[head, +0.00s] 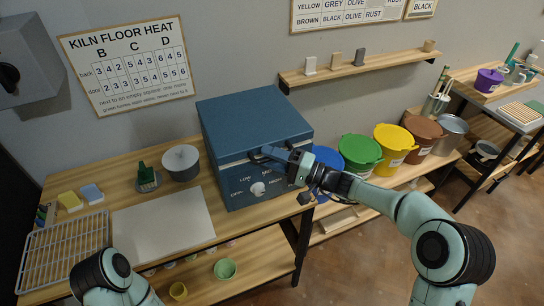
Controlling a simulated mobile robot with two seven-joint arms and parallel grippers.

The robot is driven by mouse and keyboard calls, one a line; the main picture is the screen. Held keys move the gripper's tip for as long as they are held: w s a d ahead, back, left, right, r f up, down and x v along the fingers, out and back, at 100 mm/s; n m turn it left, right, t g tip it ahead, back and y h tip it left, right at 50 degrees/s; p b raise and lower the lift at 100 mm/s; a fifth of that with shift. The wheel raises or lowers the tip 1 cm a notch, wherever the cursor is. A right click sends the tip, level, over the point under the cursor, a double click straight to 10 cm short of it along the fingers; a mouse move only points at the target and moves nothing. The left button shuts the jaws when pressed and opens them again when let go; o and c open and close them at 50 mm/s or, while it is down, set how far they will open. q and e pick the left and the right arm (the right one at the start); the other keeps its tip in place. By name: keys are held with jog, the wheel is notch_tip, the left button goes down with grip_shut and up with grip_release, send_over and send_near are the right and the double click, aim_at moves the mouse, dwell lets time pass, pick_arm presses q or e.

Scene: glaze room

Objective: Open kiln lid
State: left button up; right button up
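The kiln (231,178) is a blue box on the wooden bench, with a white dial and lettering on its front. Its blue lid (253,112) lies flat on top and looks closed. My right gripper (266,155) is at the kiln's front, just below the lid's front edge, and its arm reaches in from the right. It covers part of the front and the dial markings. Whether its fingers are closed on a lid handle is too small to tell. My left arm shows at the bottom left, but its gripper is not in view.
Blue, green (360,152), yellow (394,148) and brown buckets stand right of the kiln. A wall shelf (358,68) hangs behind.

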grip_shut()
jog(key=shift+r+b, duration=0.35)
jog(key=shift+r, duration=0.35)
jog(key=r, duration=0.3)
jog(key=shift+w+a+r+b, duration=0.1)
jog(key=shift+w+b, duration=0.15)
jog(key=shift+b, duration=0.15)
pick_arm(q)
jog(key=w+r+p, duration=0.5)
jog(key=shift+w+r+t+p, duration=0.25)
jog(key=shift+r+t+p, duration=0.05)
jog(key=shift+r+p, duration=0.1)
pick_arm(e)
jog(key=w+a+r, duration=0.1)
jog(key=w+r, duration=0.2)
jog(key=r, duration=0.4)
jog(key=w+a+r, duration=0.1)
jog(key=w+r, duration=0.2)
jog(key=r, duration=0.4)
jog(key=shift+w+r, duration=0.15)
jog(key=shift+w, duration=0.25)
pick_arm(q)
jog(key=shift+s+f, duration=0.1)
